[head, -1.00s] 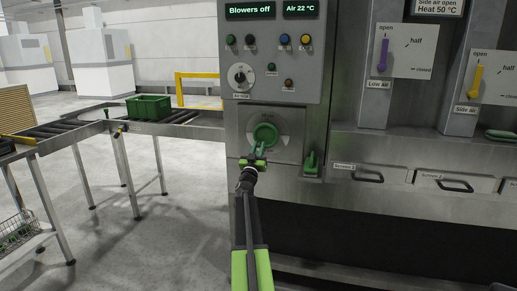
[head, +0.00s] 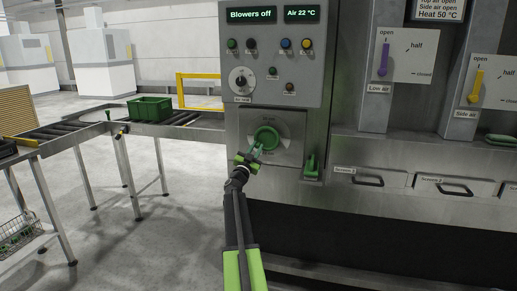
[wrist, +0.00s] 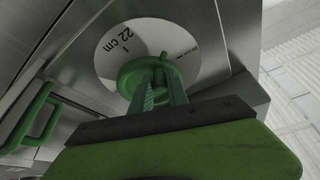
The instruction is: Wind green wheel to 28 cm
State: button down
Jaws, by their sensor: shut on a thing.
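The green wheel (head: 266,138) sits on a pale round dial (head: 283,128) on the grey front of the machine, below the control panel. In the wrist view the wheel (wrist: 142,72) is close up, partly hidden by my gripper's fingers. The dial plate (wrist: 112,52) reads 22 cm to the wheel's left; other print to its right is too small to read. My gripper (head: 254,155) comes from below and is shut on the wheel's lower part. Its two green fingers (wrist: 160,88) reach the wheel in the wrist view.
A green lever handle (head: 311,165) stands right of the wheel, also in the wrist view (wrist: 35,120). Drawer handles (head: 368,181) line the front further right. A roller conveyor with a green crate (head: 150,108) is at left.

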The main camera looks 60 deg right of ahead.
aim_at(259, 137)
jog(key=m+g+p, duration=0.1)
jog(key=m, duration=0.1)
jog(key=r+m+p, duration=0.1)
jog(key=m, duration=0.1)
jog(key=w+r+m+g+p, duration=0.1)
jog(key=m, duration=0.1)
jog(key=shift+a+g+y, duration=0.1)
jog(key=shift+g+y, duration=0.2)
jog(key=shift+r+m+g+y+p, duration=0.2)
jog(key=shift+m+g+p, duration=0.1)
jog(key=shift+m+p, duration=0.45)
jog(key=shift+r+m+g+y+p, duration=0.25)
jog(key=shift+m+p, duration=0.25)
jog(key=shift+m, duration=0.35)
jog(key=c, duration=1.3)
grip_release()
jog(key=shift+a+f, duration=0.1)
